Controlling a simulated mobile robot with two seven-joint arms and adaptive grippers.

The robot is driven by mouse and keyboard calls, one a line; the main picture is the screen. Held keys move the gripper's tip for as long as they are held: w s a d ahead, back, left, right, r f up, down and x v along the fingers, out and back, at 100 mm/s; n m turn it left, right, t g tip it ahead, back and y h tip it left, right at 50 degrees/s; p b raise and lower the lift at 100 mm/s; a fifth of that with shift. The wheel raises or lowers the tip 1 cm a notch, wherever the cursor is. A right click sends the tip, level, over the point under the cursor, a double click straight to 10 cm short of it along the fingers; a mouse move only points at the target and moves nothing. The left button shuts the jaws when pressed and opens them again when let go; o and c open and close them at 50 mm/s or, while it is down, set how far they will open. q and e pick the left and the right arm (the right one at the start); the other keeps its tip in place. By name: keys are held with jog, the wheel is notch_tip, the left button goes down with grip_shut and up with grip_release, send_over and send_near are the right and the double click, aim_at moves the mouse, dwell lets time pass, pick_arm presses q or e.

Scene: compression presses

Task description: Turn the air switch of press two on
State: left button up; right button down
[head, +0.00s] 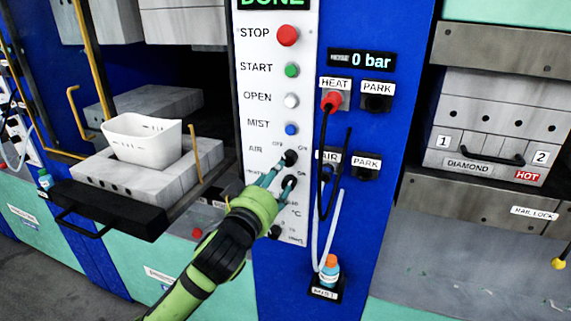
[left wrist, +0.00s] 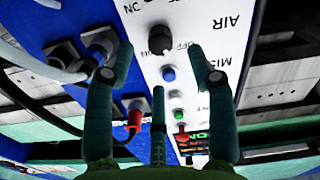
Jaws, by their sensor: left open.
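The AIR switch (head: 290,157) is a small dark knob with OFF and ON marks on the white control panel (head: 252,105). In the left wrist view the dark knob (left wrist: 160,40) shows upside down, between the two fingertips and a little beyond them. I cannot tell which mark it points to. My left gripper (head: 284,172) is open and empty in front of the lower panel, its fingers close to the knob and partly covering the rows below. In the left wrist view its fingers (left wrist: 160,62) are spread; contact with the knob is unclear. My right gripper is not in view.
Above the switch are STOP (head: 288,36), START (head: 292,70), OPEN and MIST buttons. To the right are a HEAT plug (head: 331,101), hanging cables, PARK sockets and a bottle (head: 330,268). A white tub (head: 143,138) stands on the press block at left.

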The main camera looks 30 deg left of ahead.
aim_at(287, 163)
pick_arm(q)
jog(key=p+x, duration=0.1)
jog(key=x, duration=0.3)
jog(key=p+x, duration=0.1)
jog(key=x, duration=0.1)
jog(key=shift+w+d+r+p, duration=0.1)
jog(key=shift+r+p, duration=0.2)
jog(key=shift+r, duration=0.1)
jog(key=shift+w, duration=0.35)
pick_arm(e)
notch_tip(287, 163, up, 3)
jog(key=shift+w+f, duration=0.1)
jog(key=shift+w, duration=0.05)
pick_arm(q)
jog(key=shift+f, duration=0.1)
grip_shut()
